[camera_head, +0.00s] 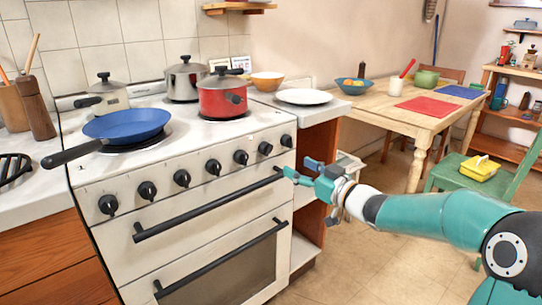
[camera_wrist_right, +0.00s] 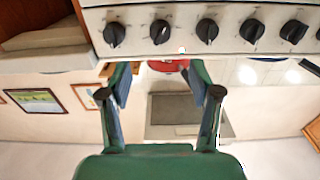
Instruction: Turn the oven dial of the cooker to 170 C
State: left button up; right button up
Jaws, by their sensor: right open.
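The white cooker (camera_head: 190,225) stands at left in the head view, with a row of several black dials along its front panel. The dial at the right end (camera_head: 286,140) is closest to my right gripper (camera_head: 299,170). I cannot tell which dial is the oven dial or read any markings. My right gripper is open and empty, apart from the dials, in front of the cooker's right side, near the end of the upper oven handle (camera_head: 210,204). In the right wrist view the dials (camera_wrist_right: 207,30) line the top, beyond the open fingers (camera_wrist_right: 160,85). My left gripper is out of view.
A blue pan (camera_head: 127,124), its handle jutting past the front edge, a red pot (camera_head: 222,97) and steel pots stand on the hob. A white plate (camera_head: 304,96) lies at right. A wooden table (camera_head: 400,105) and green chair (camera_head: 470,178) stand right; floor between is clear.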

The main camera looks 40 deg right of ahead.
aim_at(270, 152)
jog(key=w, duration=0.8)
jog(key=w+a+b, duration=0.1)
jog(key=w, duration=0.3)
jog(key=shift+s, duration=0.1)
jog(key=c, duration=1.1)
jog(key=shift+c, duration=0.2)
jog(key=shift+n, duration=0.3)
jog(key=n+b, duration=0.2)
jog(key=n, duration=0.7)
jog(key=shift+f, duration=0.1)
